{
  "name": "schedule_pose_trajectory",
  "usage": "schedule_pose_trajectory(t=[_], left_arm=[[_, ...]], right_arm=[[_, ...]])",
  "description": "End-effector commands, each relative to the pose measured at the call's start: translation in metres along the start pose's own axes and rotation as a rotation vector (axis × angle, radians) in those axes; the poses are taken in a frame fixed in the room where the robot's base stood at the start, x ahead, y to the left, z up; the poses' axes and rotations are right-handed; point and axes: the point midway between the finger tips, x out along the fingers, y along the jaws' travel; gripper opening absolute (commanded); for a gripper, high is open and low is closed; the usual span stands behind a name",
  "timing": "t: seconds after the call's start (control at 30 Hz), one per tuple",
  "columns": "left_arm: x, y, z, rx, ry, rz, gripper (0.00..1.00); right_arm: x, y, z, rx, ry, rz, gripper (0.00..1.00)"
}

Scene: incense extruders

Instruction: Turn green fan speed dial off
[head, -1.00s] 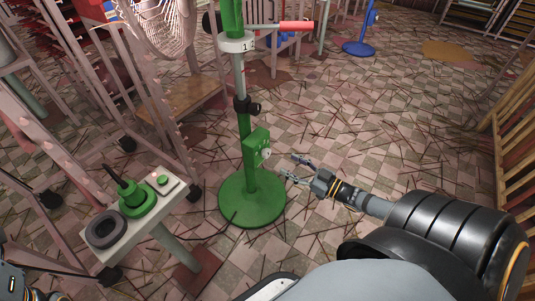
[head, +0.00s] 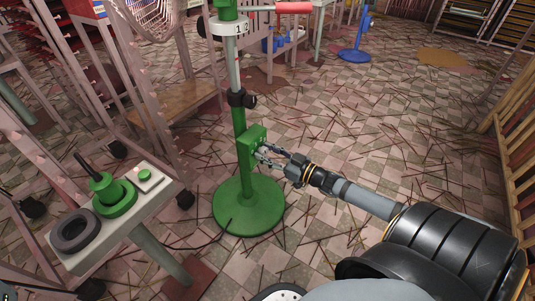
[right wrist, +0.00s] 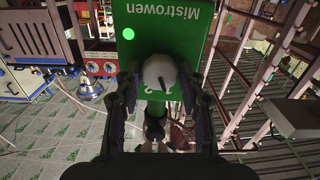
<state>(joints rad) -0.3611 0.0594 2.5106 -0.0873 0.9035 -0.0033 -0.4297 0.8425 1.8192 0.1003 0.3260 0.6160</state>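The green fan (head: 248,207) stands upright on a round base, with a green control box (head: 250,146) on its pole. In the right wrist view the box (right wrist: 185,22) carries the word "Mistrowen", a bright green dot and a white round dial (right wrist: 160,71) with a dark pointer line. My right gripper (head: 262,157) is at the front of the box. In the right wrist view its open fingers (right wrist: 158,100) stand on either side of the dial; I cannot tell whether they touch it.
A narrow table (head: 147,216) at the left holds a green device (head: 115,197), a dark ring (head: 76,231) and a small box with a green button (head: 145,175). Metal racks stand behind it. A blue stand (head: 356,53) is far back.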

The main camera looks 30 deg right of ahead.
Motion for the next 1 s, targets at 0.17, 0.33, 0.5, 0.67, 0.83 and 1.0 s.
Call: schedule_pose_trajectory(t=[0.17,0.33,0.5,0.67,0.83,1.0], left_arm=[[0.0,0.0,0.0,0.0,0.0,0.0,0.4],[0.0,0.0,0.0,-0.001,0.0,0.0,0.4],[0.003,-0.001,0.0,-0.001,0.001,-0.001,0.4],[0.009,-0.002,-0.001,-0.004,0.002,-0.004,0.4],[0.019,-0.004,-0.002,-0.007,0.004,-0.009,0.4],[0.029,-0.007,-0.004,-0.011,0.007,-0.014,0.4]], right_arm=[[0.0,0.0,0.0,0.0,0.0,0.0,0.11],[0.0,0.0,0.0,-0.002,0.0,0.0,0.02],[0.0,0.0,0.0,-0.034,0.0,0.001,0.02],[-0.001,0.0,-0.001,-0.117,-0.001,0.002,0.02],[0.0,-0.001,-0.003,-0.247,0.0,0.002,0.02],[0.0,-0.001,-0.002,-0.386,-0.001,0.002,0.02]])
